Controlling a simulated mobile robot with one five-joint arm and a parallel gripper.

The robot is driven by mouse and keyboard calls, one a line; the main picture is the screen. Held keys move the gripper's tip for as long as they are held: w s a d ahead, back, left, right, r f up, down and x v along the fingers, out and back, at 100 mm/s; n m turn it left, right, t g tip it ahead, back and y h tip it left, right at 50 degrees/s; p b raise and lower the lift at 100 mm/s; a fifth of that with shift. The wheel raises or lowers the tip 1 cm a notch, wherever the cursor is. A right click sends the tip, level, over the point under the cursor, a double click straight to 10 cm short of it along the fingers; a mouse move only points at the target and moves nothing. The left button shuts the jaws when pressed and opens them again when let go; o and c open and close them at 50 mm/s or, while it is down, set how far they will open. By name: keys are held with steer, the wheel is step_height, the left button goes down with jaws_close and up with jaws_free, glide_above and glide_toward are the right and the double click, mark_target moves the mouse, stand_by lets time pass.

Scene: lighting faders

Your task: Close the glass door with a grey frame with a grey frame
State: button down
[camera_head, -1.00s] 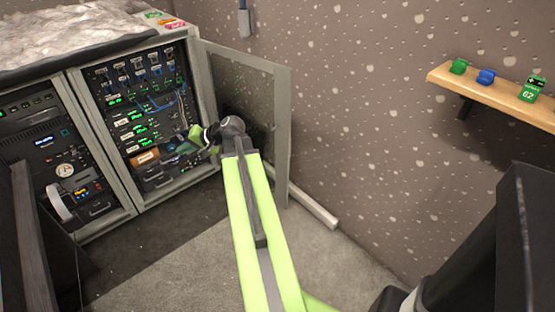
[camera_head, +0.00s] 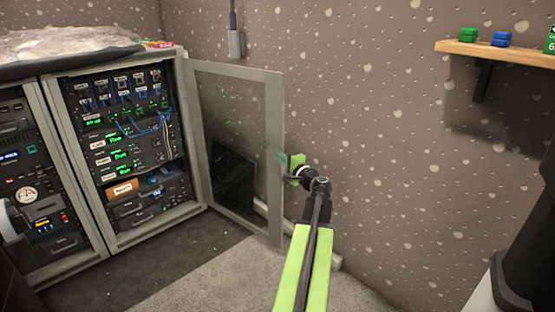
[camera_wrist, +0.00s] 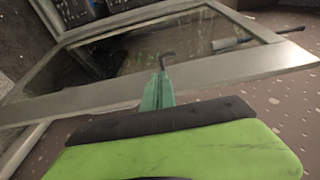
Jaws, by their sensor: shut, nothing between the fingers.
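The glass door with a grey frame (camera_head: 275,150) stands open, hinged at the right side of the rack cabinet (camera_head: 192,140) and swung out to the right. In the wrist view its frame (camera_wrist: 215,65) crosses the picture just beyond the fingers. My gripper (camera_head: 283,158) is at the door's free edge, on its right side; its green fingertips overlap the frame edge in the head view. In the wrist view the gripper (camera_wrist: 160,85) is shut and empty, its tip close to the frame. I cannot tell whether it touches.
A wooden shelf (camera_head: 505,52) with small green and blue items is on the speckled wall at right. A white bar (camera_head: 330,258) lies along the wall's foot. The carpet (camera_head: 200,275) before the cabinet is clear. A grey wall fixture (camera_head: 235,43) hangs behind the door.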

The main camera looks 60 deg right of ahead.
mark_target(269, 149)
steer(key=x, duration=0.7)
steer(key=shift+w+d, duration=0.15)
steer(key=shift+w, duration=0.1)
